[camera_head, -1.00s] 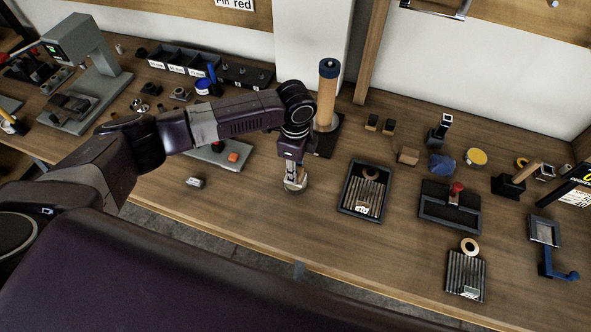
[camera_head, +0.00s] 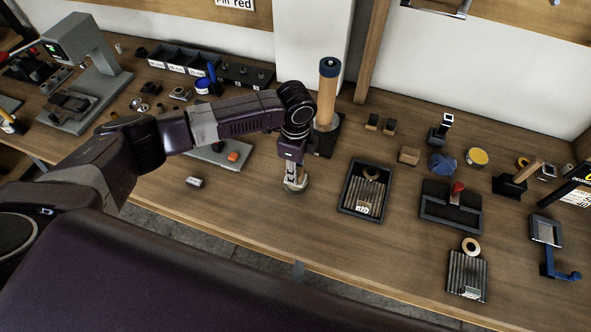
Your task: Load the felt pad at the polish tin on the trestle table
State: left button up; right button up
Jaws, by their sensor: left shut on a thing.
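My left gripper (camera_head: 294,183) points down over the front middle of the wooden trestle table (camera_head: 250,210). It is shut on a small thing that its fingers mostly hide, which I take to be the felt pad. A small pale, round shape with a darker edge (camera_head: 296,191) shows right at the fingertips. I cannot tell whether it is the pad itself or a tin under it, nor whether it touches the table. A round tin with a yellow top (camera_head: 477,156) stands at the right, well apart from my gripper. My right gripper is not in view.
A tall wooden cylinder with a dark cap (camera_head: 327,90) stands close behind my gripper. A black tray of rods (camera_head: 346,203) lies to its right. A crumpled blue thing (camera_head: 442,163) is beside the yellow-topped tin. The table between my gripper and its front edge is bare.

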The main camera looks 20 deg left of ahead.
pick_arm(q)
jog(key=shift+f, duration=0.45)
jog(key=shift+s+f, duration=0.1)
dwell(1.9)
notch_tip(320, 180, up, 7)
jog(key=p, duration=0.7)
jog(key=shift+p, duration=0.4)
dwell(0.5)
